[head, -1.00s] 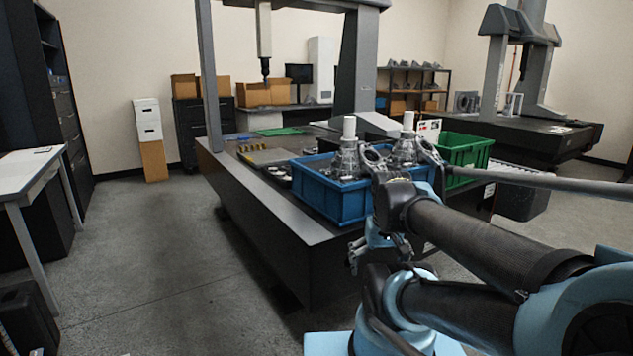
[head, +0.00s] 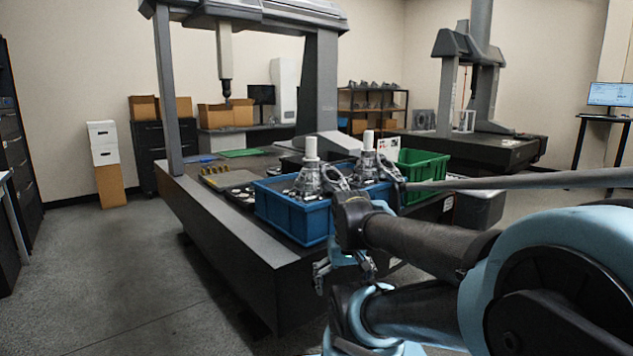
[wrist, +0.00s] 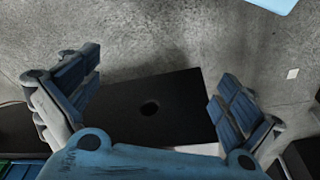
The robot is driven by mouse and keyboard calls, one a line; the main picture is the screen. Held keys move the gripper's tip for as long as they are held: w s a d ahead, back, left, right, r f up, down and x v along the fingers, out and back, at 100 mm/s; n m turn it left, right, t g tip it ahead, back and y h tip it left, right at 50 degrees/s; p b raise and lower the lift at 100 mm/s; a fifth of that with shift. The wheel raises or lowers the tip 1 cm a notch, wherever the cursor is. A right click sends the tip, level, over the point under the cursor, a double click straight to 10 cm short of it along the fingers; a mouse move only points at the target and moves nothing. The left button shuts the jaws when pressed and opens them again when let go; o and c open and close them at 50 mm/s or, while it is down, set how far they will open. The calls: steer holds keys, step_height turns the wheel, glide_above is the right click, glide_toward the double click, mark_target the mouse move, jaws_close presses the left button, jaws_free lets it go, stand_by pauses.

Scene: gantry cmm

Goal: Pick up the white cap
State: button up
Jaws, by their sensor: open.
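Two white cylindrical pieces, like caps, stand upright in the head view. The left one (head: 311,148) tops a grey metal part (head: 309,180), and the right one (head: 368,140) tops a similar part (head: 366,168). Both parts are in the blue crate (head: 290,217) on the dark table. I cannot tell which one is the task's white cap. My gripper (head: 343,272) hangs low in front of the table, below the crate and apart from it. In the wrist view my gripper (wrist: 155,95) has its fingers spread wide with nothing between them. No white cap shows there.
A green crate (head: 420,173) stands right of the blue one. The dark measuring table (head: 220,240) carries a gantry (head: 322,85) behind the crates. A tray with small parts (head: 228,183) lies left of the blue crate. Floor at the left (head: 110,270) is clear.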

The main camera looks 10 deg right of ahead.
stand_by(0.3)
steer(key=shift+c, duration=1.1)
step_height(320, 180, up, 3)
steer(key=shift+w+a+f+m, duration=0.1)
steer(key=shift+f+m, duration=0.1)
steer(key=shift+m, duration=0.3)
steer(key=c, duration=0.8)
steer(key=w+d+r+m+t+y, duration=0.1)
steer(key=w+d+r+m+y, duration=0.1)
steer(key=w+r+m, duration=1.5)
steer(key=w+d+r+m+t+y, duration=0.2)
steer(key=w+r+m, duration=0.8)
steer(key=w+r, duration=1.15)
glide_above(311, 148)
steer(key=d, duration=0.2)
steer(key=f, duration=0.6)
steer(key=shift+s+d+f, duration=0.15)
steer(key=shift+s+f, duration=0.1)
steer(key=shift+s, duration=0.05)
steer(key=shift+x, duration=3.15)
